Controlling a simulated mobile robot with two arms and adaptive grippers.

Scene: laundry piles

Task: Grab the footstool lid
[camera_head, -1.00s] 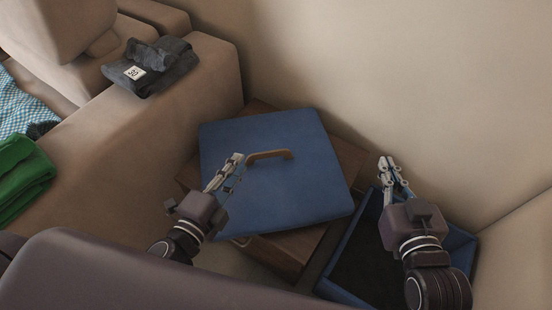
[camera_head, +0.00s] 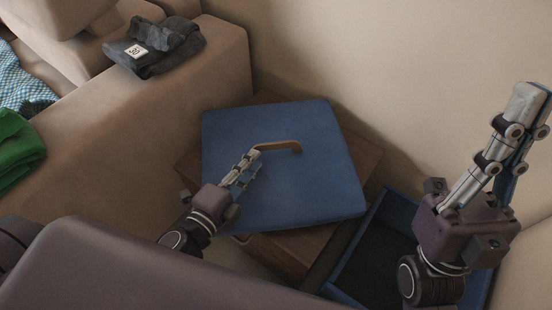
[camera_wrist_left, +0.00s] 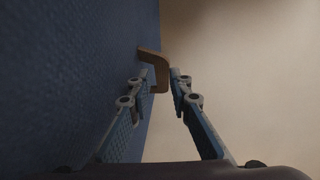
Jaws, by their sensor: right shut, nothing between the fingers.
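The footstool lid (camera_head: 285,190) is a flat blue square with a brown handle (camera_head: 280,146). It lies on a wooden side table (camera_head: 362,160). My left gripper (camera_head: 252,158) is over the lid at the left end of the handle. In the left wrist view the handle (camera_wrist_left: 157,62) is between the tips of my left gripper (camera_wrist_left: 160,75), which stand apart with space beside it. My right gripper (camera_head: 530,100) is raised at the right, shut and empty. The open blue footstool box (camera_head: 352,245) stands at the lower right, partly behind my right arm.
A beige sofa (camera_head: 130,150) runs along the left, with dark folded clothing (camera_head: 155,48) on its arm. A green cloth (camera_head: 18,150) and a blue-white checked cloth (camera_head: 20,85) lie at the far left. The beige wall (camera_head: 400,80) closes the back.

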